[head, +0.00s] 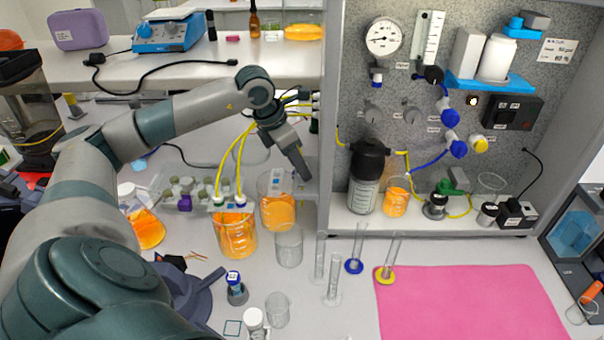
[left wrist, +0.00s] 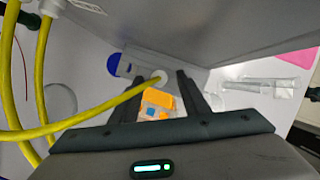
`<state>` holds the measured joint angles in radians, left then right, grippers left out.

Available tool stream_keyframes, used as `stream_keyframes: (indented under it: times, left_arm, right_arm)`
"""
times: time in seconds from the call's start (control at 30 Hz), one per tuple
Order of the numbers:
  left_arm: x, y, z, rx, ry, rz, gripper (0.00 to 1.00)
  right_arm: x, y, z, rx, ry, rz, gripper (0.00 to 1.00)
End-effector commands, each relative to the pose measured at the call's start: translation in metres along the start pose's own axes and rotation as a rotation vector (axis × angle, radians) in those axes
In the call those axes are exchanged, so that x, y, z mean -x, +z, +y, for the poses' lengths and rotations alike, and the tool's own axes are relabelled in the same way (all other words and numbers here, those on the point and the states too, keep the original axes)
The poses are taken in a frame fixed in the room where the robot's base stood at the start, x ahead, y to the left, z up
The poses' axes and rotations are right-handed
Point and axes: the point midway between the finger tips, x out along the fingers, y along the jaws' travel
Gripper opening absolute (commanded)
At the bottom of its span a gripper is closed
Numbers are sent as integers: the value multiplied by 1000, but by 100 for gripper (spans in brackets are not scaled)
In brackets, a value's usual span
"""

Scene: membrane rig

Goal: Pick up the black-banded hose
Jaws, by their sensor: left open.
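Two yellow hoses (head: 240,160) rise from the orange-filled beaker (head: 237,233) and run up behind my left wrist. I cannot make out a black band on either, so I cannot tell which is the black-banded hose. My left gripper (head: 302,172) is open and points down over the beaker with orange liquid (head: 278,211), beside the cabinet's left edge. Contact cannot be judged. Thick yellow hoses (left wrist: 41,80) also pass at left.
The grey cabinet (head: 330,110) stands close on the gripper's right. An empty beaker (head: 289,249), glass cylinders (head: 334,275) and a tube rack (head: 186,196) crowd the bench. A pink mat (head: 470,305) at front right is clear.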

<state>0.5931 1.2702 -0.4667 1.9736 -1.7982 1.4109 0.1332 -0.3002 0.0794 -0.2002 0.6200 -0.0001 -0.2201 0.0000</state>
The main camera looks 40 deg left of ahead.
Motion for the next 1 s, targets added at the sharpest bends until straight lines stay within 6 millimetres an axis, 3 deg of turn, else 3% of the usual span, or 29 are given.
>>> stream_keyframes:
  times: [0.1, 0.27, 0.3, 0.77, 1.0]
  left_arm:
    - [0, 0, 0, 0, 0, 0, 42]
    - [0, 0, 0, 0, 0, 0, 4]
    - [0, 0, 0, 0, 0, 0, 0]
    - [4, 2, 0, 0, 1, -1, 0]
    - [23, 10, 0, -1, 2, -4, 0]
  right_arm:
    - [0, 0, 0, 0, 0, 0, 31]
    - [0, 0, 1, 0, 1, 0, 31]
    - [0, 0, 1, 0, 1, 0, 31]
    - [-2, 0, 1, 0, 1, 0, 31]
    - [-11, 1, 1, 0, 1, 0, 31]
